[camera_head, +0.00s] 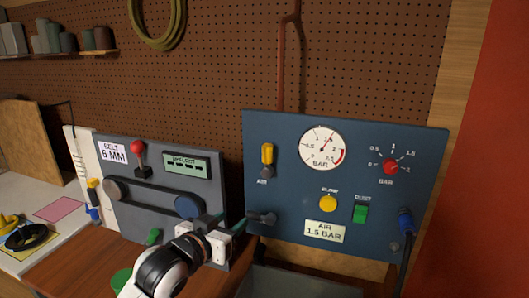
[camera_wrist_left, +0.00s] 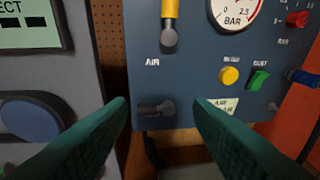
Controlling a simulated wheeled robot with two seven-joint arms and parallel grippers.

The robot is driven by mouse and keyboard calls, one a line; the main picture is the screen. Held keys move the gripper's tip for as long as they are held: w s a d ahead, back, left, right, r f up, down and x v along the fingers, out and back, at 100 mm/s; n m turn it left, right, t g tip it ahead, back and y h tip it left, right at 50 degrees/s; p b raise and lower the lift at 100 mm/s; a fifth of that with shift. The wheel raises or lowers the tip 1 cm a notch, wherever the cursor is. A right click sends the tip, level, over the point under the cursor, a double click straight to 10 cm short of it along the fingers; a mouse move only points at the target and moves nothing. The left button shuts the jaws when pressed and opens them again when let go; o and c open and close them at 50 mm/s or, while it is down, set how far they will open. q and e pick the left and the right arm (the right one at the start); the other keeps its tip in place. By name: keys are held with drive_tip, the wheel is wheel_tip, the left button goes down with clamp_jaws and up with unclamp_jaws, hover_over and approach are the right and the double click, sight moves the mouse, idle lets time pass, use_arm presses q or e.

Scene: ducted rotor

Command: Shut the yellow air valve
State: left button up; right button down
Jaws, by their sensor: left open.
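The yellow air valve (camera_head: 267,154) is on the blue panel above the label AIR. Its yellow handle points straight up from a grey pivot. It also shows at the top of the left wrist view (camera_wrist_left: 169,12), partly cut off by the frame edge. My left gripper (camera_head: 229,222) is open and empty, below and left of the valve, near the panel's lower left corner. In the left wrist view, a dark grey knob or nozzle (camera_wrist_left: 156,108) shows between my open teal fingers (camera_wrist_left: 161,112); I cannot tell if they touch it. My right gripper is not in view.
The blue panel (camera_head: 300,235) also bears a pressure gauge (camera_head: 322,148), a red knob (camera_head: 390,166), a yellow button (camera_head: 328,203), a green switch (camera_head: 360,213) and a blue hose plug (camera_head: 406,222). A grey belt panel (camera_head: 215,165) with a red-topped lever (camera_head: 139,150) stands left.

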use_arm(q)
drive_tip(key=m+t+h, duration=0.1)
drive_tip(key=t+h, duration=0.1)
approach(265, 152)
drive_tip(key=v, duration=0.2)
drive_tip(key=p+x, duration=0.1)
drive_tip(key=x, duration=0.4)
drive_tip(key=p+x, duration=0.2)
drive_tip(key=x, duration=0.3)
drive_tip(key=shift+w+d+r, duration=0.1)
drive_tip(key=shift+w+r, duration=0.15)
drive_tip(key=shift+w, duration=0.05)
drive_tip(key=shift+w+d+f+p, duration=0.15)
drive_tip(key=shift+w+d+p, duration=0.2)
drive_tip(key=shift+w, duration=0.2)
drive_tip(key=shift+c, duration=0.2)
clamp_jaws()
